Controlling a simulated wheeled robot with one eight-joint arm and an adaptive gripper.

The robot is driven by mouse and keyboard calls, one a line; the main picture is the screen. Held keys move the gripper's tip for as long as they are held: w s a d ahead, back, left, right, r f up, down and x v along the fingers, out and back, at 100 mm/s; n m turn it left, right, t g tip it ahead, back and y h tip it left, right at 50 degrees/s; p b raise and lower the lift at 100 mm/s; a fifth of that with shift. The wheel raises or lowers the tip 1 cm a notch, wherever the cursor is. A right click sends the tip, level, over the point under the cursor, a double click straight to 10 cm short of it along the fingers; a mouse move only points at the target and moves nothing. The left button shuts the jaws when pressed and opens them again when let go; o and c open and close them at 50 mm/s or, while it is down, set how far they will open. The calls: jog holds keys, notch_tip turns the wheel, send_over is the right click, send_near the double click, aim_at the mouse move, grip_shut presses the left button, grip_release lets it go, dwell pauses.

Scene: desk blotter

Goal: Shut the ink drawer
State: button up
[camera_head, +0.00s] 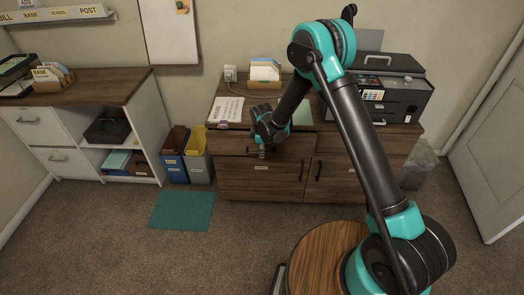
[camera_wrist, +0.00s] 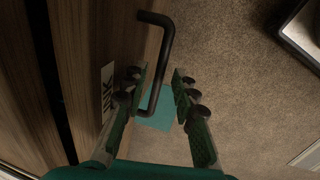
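The ink drawer (camera_wrist: 88,45) has a brown wood front with a white label reading INK (camera_wrist: 107,90) in the wrist view. Its black bar handle (camera_wrist: 165,45) stands out from the front. My gripper (camera_wrist: 158,82) is open, with one green finger on each side of the handle's lower part; I cannot tell whether either finger touches it. In the head view my gripper (camera_head: 262,152) is at the upper left drawer front (camera_head: 232,143) of the brown cabinet and partly covers it. A dark gap runs along the drawer's edge in the wrist view; how far it stands out is unclear.
Papers (camera_head: 226,110), a card box (camera_head: 264,72) and a black printer (camera_head: 385,85) stand on the cabinet top. Blue (camera_head: 174,165) and grey (camera_head: 199,167) bins stand left of it. A teal mat (camera_head: 183,209) lies on the open carpet in front.

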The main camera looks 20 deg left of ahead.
grip_shut()
jog(key=shift+w+a, duration=0.2)
jog(key=shift+w, duration=0.5)
jog(key=shift+w+a, duration=0.2)
jog(key=shift+w, duration=0.5)
jog(key=shift+w+a, duration=0.2)
jog(key=shift+w, duration=0.5)
jog(key=shift+o, duration=1)
grip_release()
notch_tip(320, 180, up, 12)
jog(key=s, duration=0.2)
jog(key=shift+s+d, duration=0.15)
jog(key=shift+d, duration=0.15)
